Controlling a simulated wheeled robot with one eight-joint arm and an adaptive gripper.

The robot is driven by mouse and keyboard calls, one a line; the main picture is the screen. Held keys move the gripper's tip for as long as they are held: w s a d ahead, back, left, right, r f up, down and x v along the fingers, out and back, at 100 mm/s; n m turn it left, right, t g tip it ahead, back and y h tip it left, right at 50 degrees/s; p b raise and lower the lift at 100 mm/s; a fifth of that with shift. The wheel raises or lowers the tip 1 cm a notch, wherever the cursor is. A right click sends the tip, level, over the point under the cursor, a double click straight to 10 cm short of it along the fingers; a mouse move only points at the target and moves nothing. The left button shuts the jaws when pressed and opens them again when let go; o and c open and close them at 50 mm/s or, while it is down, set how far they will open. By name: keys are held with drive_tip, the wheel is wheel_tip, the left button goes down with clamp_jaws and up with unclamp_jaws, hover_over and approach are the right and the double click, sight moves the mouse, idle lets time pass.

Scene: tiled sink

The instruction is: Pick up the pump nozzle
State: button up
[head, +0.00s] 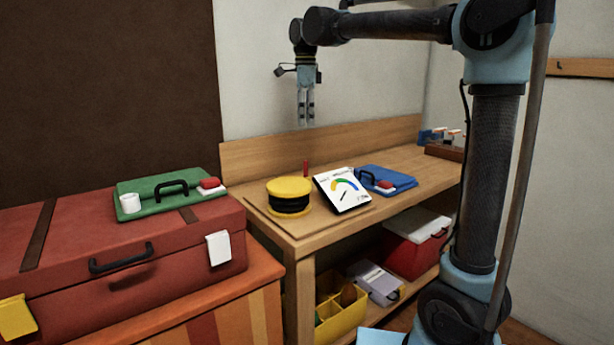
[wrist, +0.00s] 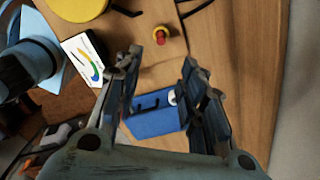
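A small red upright piece (head: 306,169), which I take to be the pump nozzle, stands on the wooden bench behind the yellow-topped round object. In the wrist view the red piece (wrist: 161,36) is seen from above with a yellow ring around it, just beyond my fingertips. My gripper (head: 306,121) hangs pointing down, well above the bench. In the wrist view my gripper (wrist: 161,62) has its two fingers spread apart with nothing held between them.
A yellow-and-black round object (head: 289,187), a white gauge card (head: 342,190) and a blue case (head: 398,181) lie near the red piece. The wooden bench (head: 408,206) has a raised back board (head: 262,160). A red trunk (head: 150,262) carrying a green case (head: 150,189) stands at left.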

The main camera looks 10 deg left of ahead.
hover_over(306, 167)
drive_tip(key=f, duration=1.1)
drive_tip(key=shift+w+a+f, duration=0.3)
drive_tip(key=shift+f, duration=0.05)
drive_tip(key=shift+w+d+f, duration=0.1)
drive_tip(key=shift+f, duration=1.3)
drive_tip(key=shift+w+d+f, duration=0.1)
drive_tip(key=shift+f, duration=1.3)
clamp_jaws()
